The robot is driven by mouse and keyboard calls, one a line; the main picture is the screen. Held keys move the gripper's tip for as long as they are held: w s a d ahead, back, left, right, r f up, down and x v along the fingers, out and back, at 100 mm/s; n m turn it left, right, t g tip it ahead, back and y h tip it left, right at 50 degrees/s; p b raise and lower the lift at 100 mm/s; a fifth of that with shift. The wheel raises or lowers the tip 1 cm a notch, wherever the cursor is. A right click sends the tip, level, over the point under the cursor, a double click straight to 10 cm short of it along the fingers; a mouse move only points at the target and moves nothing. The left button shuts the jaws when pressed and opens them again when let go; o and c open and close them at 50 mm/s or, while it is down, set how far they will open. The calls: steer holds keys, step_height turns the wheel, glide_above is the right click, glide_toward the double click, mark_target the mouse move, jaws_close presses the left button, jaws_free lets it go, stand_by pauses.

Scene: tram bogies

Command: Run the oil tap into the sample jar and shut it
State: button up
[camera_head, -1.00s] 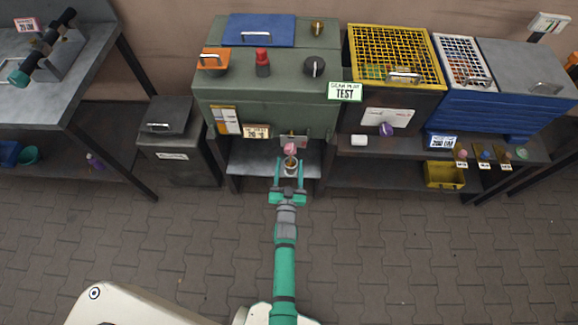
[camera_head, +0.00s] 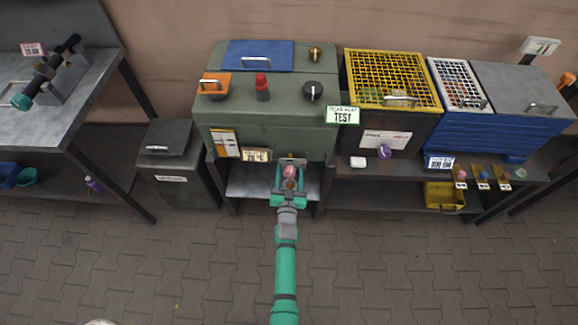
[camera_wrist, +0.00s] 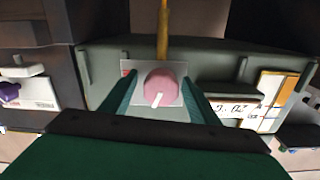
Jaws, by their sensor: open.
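The oil tap's round pink knob (camera_wrist: 163,88) with a pale pointer sits on a light plate on the front of the green test bench (camera_head: 262,130). The knob also shows in the head view (camera_head: 290,171). My gripper (camera_head: 290,175) is open, with its teal fingers on either side of the knob; I cannot tell whether they touch it. The wrist view appears upside down. In it, an amber strip (camera_wrist: 163,35) runs from the tap plate to the picture's top edge and looks like running oil. The sample jar is not clearly visible; my gripper covers the spot under the tap.
A dark bin (camera_head: 176,165) stands left of the bench. To the right are a yellow-grid box (camera_head: 390,80), a blue chest (camera_head: 495,130) and a shelf with a yellow tray (camera_head: 444,196) and several small samples. The paved floor in front is clear.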

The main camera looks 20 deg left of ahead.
steer(key=shift+x, duration=1.05)
steer(key=shift+a, duration=0.1)
steer(key=c, duration=1)
steer(key=shift+c, duration=0.2)
steer(key=n, duration=0.2)
steer(key=shift+w+n, duration=0.15)
steer(key=shift+n, duration=1.05)
steer(key=o, duration=1)
